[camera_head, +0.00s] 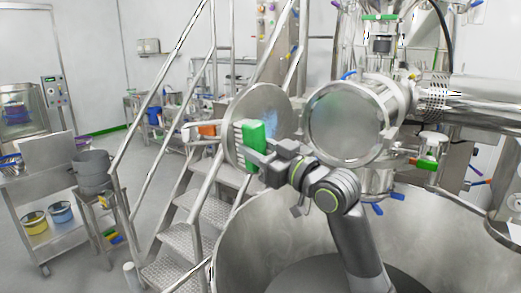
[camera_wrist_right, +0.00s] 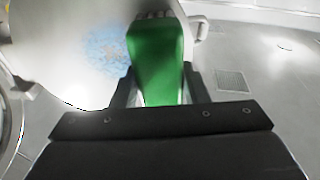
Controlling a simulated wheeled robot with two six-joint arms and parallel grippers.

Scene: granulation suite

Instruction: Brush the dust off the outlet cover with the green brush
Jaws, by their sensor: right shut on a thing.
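The outlet cover (camera_head: 268,98) is a round grey metal disc, swung open beside the round outlet. A patch of bluish dust shows on its face, and also on the cover in the right wrist view (camera_wrist_right: 60,45). The green brush (camera_head: 254,133) is in front of the cover's lower part and hides some of it; it also shows in the right wrist view (camera_wrist_right: 157,58). I cannot tell whether its bristles touch the cover. My right gripper (camera_head: 257,158) is shut on the brush. My left gripper is not in view.
The open outlet (camera_head: 347,122) is right of the cover. A large steel bowl (camera_head: 235,245) lies below my right arm. Metal stairs with railings (camera_head: 198,212) stand left of the cover. A cart (camera_head: 45,190) and a grey bucket (camera_head: 92,170) are at far left.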

